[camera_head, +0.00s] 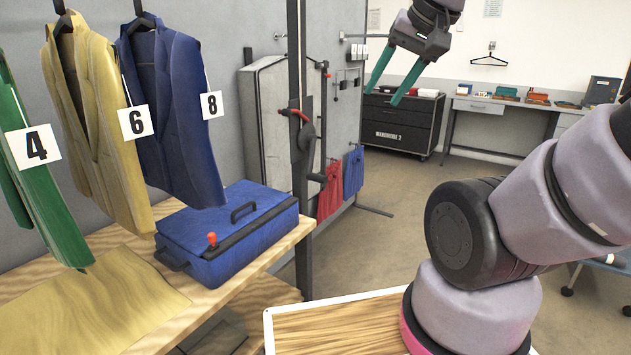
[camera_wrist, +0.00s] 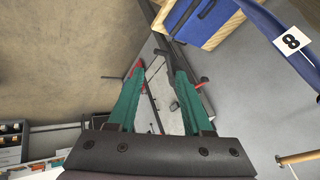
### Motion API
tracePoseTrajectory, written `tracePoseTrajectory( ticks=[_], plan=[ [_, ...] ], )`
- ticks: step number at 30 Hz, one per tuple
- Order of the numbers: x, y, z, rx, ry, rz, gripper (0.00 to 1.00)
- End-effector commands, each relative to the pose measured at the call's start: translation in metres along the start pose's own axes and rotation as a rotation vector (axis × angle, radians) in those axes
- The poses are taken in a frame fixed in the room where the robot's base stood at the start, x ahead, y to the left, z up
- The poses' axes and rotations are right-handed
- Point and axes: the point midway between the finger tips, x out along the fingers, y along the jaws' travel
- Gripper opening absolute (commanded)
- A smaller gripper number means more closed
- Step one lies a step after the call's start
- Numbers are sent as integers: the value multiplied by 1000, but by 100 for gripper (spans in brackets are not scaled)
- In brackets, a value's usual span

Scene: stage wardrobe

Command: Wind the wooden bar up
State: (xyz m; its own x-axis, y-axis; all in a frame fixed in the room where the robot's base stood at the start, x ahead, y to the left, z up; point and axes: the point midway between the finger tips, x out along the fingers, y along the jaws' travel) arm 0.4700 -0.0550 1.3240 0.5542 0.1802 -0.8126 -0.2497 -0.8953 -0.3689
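My gripper (camera_head: 398,82) has two green fingers, spread apart and empty. It hangs in the air, to the right of a dark upright post (camera_head: 297,60). A black crank-like mechanism (camera_head: 306,137) with red parts is mounted on this post. In the wrist view, the open fingers of my gripper (camera_wrist: 154,82) point toward the post area, and red and black parts (camera_wrist: 199,84) show beyond the right finger. A short piece of a wooden bar (camera_wrist: 300,157) shows at the lower right of the wrist view. The coats hang above the head view's edge, so their support is hidden.
Numbered coats, including a blue jacket (camera_head: 170,110), hang at the left. A blue case (camera_head: 228,232) lies on a wooden bench (camera_head: 280,250). Red and blue garments (camera_head: 330,190) hang beyond the post. A black cabinet (camera_head: 400,125) stands at the back. Open floor lies between.

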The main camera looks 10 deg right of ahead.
Motion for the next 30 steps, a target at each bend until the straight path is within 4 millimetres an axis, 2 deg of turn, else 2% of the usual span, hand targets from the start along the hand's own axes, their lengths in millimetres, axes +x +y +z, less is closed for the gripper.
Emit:
tracePoseTrajectory(
  ticks=[5, 11, 16, 24, 30],
  plan=[
    [36, -8, 8, 140, -192, -9, 63],
    [89, -28, 20, 410, -497, -59, 63],
    [130, -46, 19, 667, -724, -129, 63],
    [201, -61, -6, 1122, -1006, -286, 63],
    [265, -49, -37, 1494, -1130, -437, 63]
  ],
)
